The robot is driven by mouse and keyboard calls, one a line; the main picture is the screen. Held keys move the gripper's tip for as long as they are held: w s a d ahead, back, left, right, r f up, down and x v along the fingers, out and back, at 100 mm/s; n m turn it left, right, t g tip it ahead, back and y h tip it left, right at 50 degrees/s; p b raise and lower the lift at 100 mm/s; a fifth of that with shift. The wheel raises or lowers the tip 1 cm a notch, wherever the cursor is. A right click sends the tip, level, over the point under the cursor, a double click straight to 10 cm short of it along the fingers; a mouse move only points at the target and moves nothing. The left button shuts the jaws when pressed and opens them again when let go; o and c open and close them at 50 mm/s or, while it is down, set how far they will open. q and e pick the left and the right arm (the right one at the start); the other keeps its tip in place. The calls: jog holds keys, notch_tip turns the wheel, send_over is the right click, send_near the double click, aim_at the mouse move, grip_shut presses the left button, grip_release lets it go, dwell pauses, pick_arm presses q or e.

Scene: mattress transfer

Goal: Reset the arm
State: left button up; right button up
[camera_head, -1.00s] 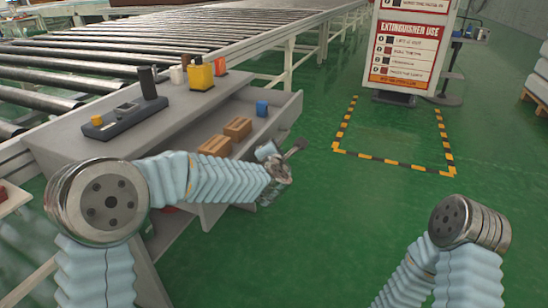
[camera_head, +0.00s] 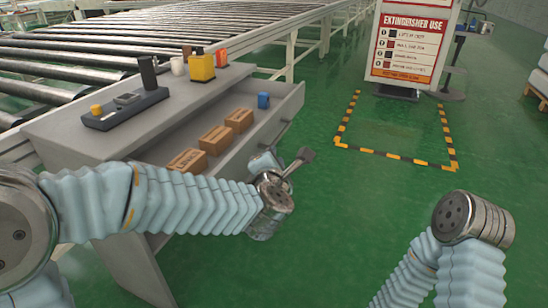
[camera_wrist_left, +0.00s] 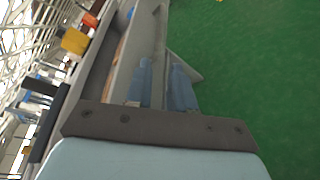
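My left arm reaches in from the left in the head view. Its gripper (camera_head: 300,160) is small in that view and lies just off the outer face of the pulled-out drawer (camera_head: 282,112). In the left wrist view the two bluish fingers (camera_wrist_left: 162,80) stand a little apart with nothing visible held between them; the grey drawer wall (camera_wrist_left: 140,45) lies just beyond. My right arm (camera_head: 455,245) shows only as a bent joint at the lower right; its gripper is out of view.
The drawer holds several brown boxes (camera_head: 216,139) and a blue object (camera_head: 263,101). The grey tabletop (camera_head: 75,150) carries a dark tray (camera_head: 125,109), a yellow container (camera_head: 202,67) and other items. A roller conveyor (camera_head: 190,30) runs behind.

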pick_arm(q)
jog(key=s+a+f+m+g+h, duration=0.15)
jog(key=f+m, duration=0.35)
jog(key=f, duration=0.5)
jog(key=s+a+f+m+g, duration=0.2)
jog(key=f+m+g, duration=0.15)
jog(key=f, duration=0.65)
jog(key=s+a+f+m+g+h, duration=0.15)
jog(key=f+m, duration=0.35)
jog(key=f, duration=0.5)
jog(key=s+a+f+m+g, duration=0.1)
jog(key=s+f+m+g, duration=0.3)
jog(key=s+f, duration=0.3)
jog(key=s+a+f+m+g+h+p, duration=0.1)
jog(key=s+a+f+m+g, duration=0.1)
jog(key=s+f+m+g, duration=0.2)
jog(key=s+f+m, duration=0.1)
jog(key=s+f, duration=0.2)
jog(key=s, duration=0.5)
jog(key=shift+s+a+f, duration=0.15)
jog(key=shift+a+f, duration=0.1)
jog(key=shift+f, duration=0.15)
pick_arm(e)
jog(key=shift+s+a+r, duration=0.1)
jog(key=shift+a+r, duration=0.15)
jog(key=shift+r, duration=0.45)
